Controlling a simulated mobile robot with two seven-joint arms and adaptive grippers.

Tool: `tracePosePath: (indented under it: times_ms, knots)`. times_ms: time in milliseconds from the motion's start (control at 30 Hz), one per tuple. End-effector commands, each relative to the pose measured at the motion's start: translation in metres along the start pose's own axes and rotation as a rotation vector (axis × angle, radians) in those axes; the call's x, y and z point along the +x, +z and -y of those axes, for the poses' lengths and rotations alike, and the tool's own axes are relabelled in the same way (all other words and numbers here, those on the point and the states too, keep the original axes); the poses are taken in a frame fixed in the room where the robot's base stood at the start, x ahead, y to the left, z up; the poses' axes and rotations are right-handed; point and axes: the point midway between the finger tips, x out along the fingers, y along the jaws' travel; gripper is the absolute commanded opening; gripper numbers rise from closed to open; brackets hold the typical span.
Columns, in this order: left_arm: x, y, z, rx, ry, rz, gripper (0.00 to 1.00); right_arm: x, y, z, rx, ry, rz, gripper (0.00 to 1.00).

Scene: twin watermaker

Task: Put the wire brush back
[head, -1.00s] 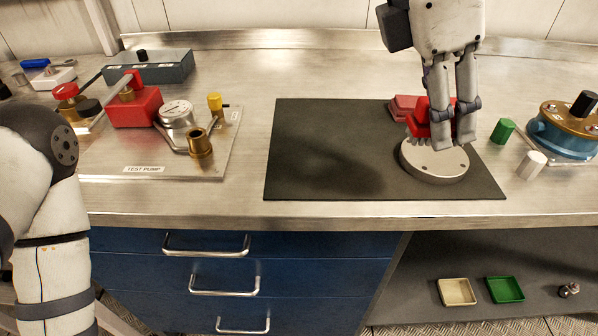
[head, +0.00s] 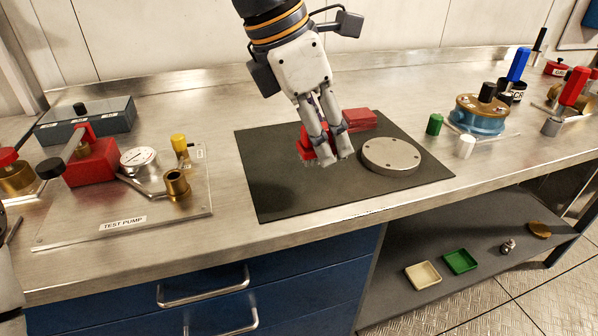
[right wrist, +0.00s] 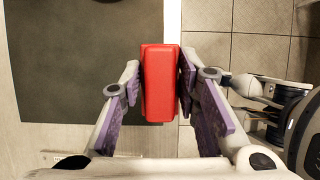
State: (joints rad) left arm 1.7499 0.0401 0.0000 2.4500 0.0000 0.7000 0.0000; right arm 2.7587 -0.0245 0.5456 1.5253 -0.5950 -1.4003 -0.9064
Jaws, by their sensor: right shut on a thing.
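The wire brush (head: 306,147) has a red body with grey bristles on its lower side. My right gripper (head: 337,160) is shut on it, over the black mat and to the left of the round metal disc (head: 391,156). Fingers hide part of the brush, and I cannot tell whether the bristles touch the mat. In the right wrist view the brush's red body (right wrist: 160,85) lies between the two fingers. My left gripper is out of view.
A red block (head: 361,118) lies on the mat (head: 275,190) behind the disc. A test pump (head: 125,175) stands at left. Green (head: 435,124) and white (head: 467,146) cylinders and a blue-and-brass unit (head: 478,117) stand at right. The mat's left part is clear.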

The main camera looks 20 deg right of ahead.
Motion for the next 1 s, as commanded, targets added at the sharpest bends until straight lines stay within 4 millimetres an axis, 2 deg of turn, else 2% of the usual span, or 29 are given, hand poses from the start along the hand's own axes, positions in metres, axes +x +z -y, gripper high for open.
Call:
tracePosePath:
  times_ms: [33, 167, 400, 600, 900, 933, 1000]
  knots:
    - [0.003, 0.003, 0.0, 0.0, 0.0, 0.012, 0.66, 0.011, -0.009, -0.013, -0.003, -0.008, -0.001, 0.03]
    - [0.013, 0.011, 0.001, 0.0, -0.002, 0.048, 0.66, 0.038, -0.027, -0.034, -0.006, -0.012, -0.001, 0.03]
    - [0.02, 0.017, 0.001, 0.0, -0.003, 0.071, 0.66, 0.054, -0.04, -0.052, -0.003, -0.006, -0.001, 0.03]
    - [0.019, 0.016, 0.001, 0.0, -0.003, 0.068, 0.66, 0.08, -0.051, -0.052, 0.0, 0.0, 0.0, 0.03]
    - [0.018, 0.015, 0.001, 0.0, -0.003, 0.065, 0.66, 0.081, -0.051, -0.052, 0.002, 0.001, 0.001, 0.03]
    - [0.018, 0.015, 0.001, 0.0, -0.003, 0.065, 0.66, 0.082, -0.051, -0.052, 0.002, 0.001, 0.001, 0.34]
    - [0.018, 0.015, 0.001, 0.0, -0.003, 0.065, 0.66, 0.082, -0.051, -0.052, 0.002, 0.001, 0.0, 0.5]
